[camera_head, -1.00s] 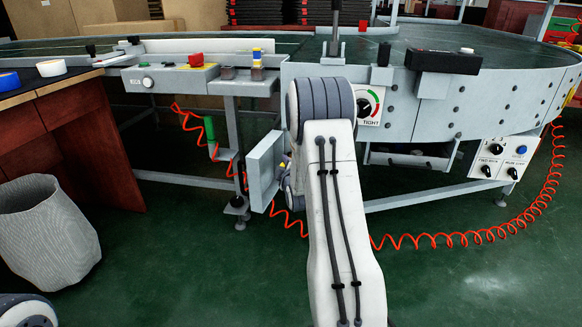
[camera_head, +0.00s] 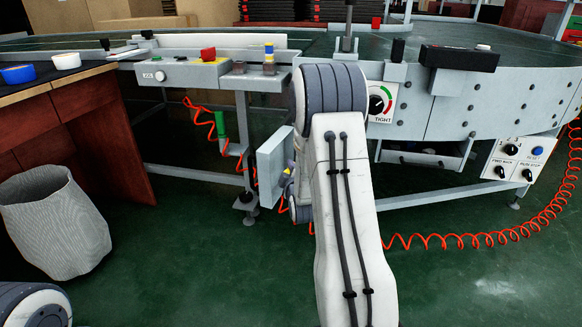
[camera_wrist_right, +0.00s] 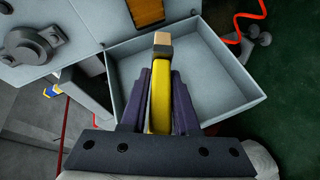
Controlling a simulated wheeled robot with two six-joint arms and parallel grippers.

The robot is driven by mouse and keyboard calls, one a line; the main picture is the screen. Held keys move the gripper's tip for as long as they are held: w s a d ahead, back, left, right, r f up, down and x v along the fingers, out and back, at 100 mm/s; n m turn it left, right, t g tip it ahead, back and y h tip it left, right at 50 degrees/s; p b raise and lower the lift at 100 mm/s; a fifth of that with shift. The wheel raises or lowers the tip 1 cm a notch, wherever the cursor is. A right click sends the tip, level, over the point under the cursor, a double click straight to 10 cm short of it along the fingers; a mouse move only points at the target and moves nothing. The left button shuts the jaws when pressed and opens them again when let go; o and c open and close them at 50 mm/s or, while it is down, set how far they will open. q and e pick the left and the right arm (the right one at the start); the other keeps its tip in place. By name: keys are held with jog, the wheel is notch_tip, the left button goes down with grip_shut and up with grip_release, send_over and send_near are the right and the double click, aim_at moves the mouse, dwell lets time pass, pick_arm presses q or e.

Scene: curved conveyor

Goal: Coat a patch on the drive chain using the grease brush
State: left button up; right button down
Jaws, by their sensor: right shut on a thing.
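In the right wrist view my right gripper (camera_wrist_right: 161,85) is shut on the grease brush (camera_wrist_right: 160,105), which has a yellow handle and a tan, blocky tip. The tip points away from the gripper, over a shallow grey open cover (camera_wrist_right: 222,82). In the head view the right gripper (camera_head: 289,170) is mostly hidden behind my arm, beside the open grey cover (camera_head: 272,165) under the conveyor. I cannot clearly make out the drive chain. An amber-brown patch shows beyond the brush tip in the wrist view, and I cannot tell what it is. My left gripper is out of view.
The curved conveyor (camera_head: 500,95) runs across the back, with a tension dial (camera_head: 380,102) beside my arm. A control box (camera_head: 515,160) hangs at the right, with a coiled red hose (camera_head: 470,241) below. A bin (camera_head: 52,222) stands at the left. Green floor is clear in front.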

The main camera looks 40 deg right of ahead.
jog(key=shift+s+a, duration=0.2)
jog(key=shift+s+a, duration=0.95)
jog(key=shift+a, duration=0.2)
